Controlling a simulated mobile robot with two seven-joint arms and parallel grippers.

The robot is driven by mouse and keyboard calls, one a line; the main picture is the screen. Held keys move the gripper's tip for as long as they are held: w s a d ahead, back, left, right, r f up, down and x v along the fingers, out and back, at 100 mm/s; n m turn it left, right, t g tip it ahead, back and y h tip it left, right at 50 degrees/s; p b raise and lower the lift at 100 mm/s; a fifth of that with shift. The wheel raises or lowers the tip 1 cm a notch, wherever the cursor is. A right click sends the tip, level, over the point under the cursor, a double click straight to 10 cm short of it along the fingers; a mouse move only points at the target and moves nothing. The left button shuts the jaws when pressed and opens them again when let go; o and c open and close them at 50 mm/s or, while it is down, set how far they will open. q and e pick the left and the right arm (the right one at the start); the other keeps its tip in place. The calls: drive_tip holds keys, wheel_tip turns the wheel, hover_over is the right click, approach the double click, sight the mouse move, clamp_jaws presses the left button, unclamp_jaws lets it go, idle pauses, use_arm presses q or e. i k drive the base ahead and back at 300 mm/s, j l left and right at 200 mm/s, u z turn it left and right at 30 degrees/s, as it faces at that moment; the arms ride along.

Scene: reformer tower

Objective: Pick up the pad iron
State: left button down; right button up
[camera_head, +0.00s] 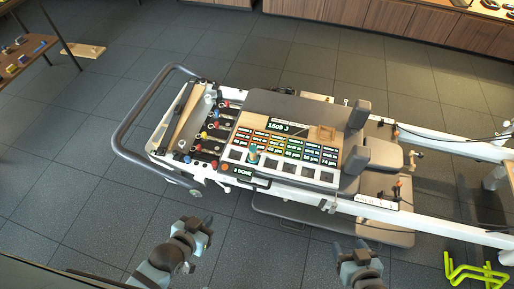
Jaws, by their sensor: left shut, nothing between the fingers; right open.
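I cannot tell for certain which thing is the pad iron. A small upright teal piece with an orange part (253,155) stands on the lower left of the printed board (270,133), which lies on the reformer carriage. A tan block (322,132) sits at the board's upper right. My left gripper (197,226) is shut and empty, over the floor in front of the reformer's left end. My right gripper (356,250) is open and empty, in front of the carriage and right of the board. Both are apart from the board.
The reformer has a grey curved bar (122,128) at its left end and dark shoulder blocks (358,114) right of the board. White rails (450,143) run right. A wooden shelf (30,50) stands upper left, and a lime-green frame (470,272) lower right.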

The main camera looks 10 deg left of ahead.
sight(252, 158)
drive_tip(key=i+j, duration=0.15)
drive_tip(key=j, duration=0.2)
drive_tip(key=i+j, duration=0.15)
drive_tip(key=j, duration=0.2)
drive_tip(key=i+j, duration=0.15)
drive_tip(key=j, duration=0.25)
drive_tip(key=i+j, duration=0.15)
drive_tip(key=j, duration=0.2)
drive_tip(key=i+j, duration=0.15)
drive_tip(key=j, duration=0.2)
drive_tip(key=i+j, duration=0.15)
drive_tip(key=j, duration=0.2)
